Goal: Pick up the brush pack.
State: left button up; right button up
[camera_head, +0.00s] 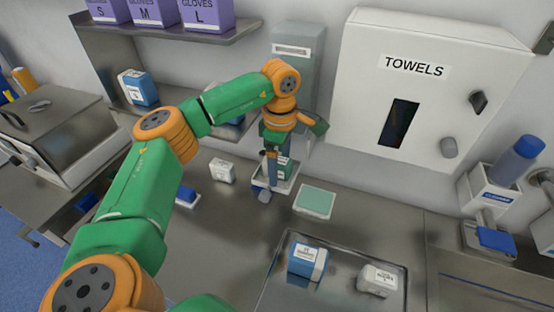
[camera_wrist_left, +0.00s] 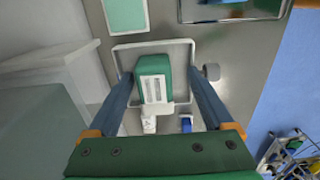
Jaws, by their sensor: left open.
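A green pack with a white label (camera_wrist_left: 153,88), which looks like the brush pack, sits in a shallow white tray (camera_wrist_left: 180,48) in the left wrist view. In the head view the pack (camera_head: 285,167) is partly hidden by my gripper, and the tray (camera_head: 292,178) stands on the steel counter. My left gripper (camera_head: 270,181) points down at the tray. In the left wrist view its open fingers (camera_wrist_left: 160,82) lie on either side of the pack, with gaps visible. I cannot tell their exact height over it. My right gripper is not in view.
A flat green-topped item (camera_head: 315,199) lies right of the white tray. A steel tray (camera_head: 262,290) in front holds a blue-and-white box (camera_head: 307,262) and a white box (camera_head: 377,280). A small white box (camera_head: 222,170) stands left. The towel dispenser (camera_head: 440,110) is on the wall behind.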

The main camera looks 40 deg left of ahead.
pick_arm(q)
jog(key=shift+s+f, duration=0.15)
jog(key=shift+f, duration=0.2)
jog(key=shift+s, duration=0.3)
jog(key=shift+c, duration=0.8)
jog(key=shift+d, duration=0.1)
grip_shut()
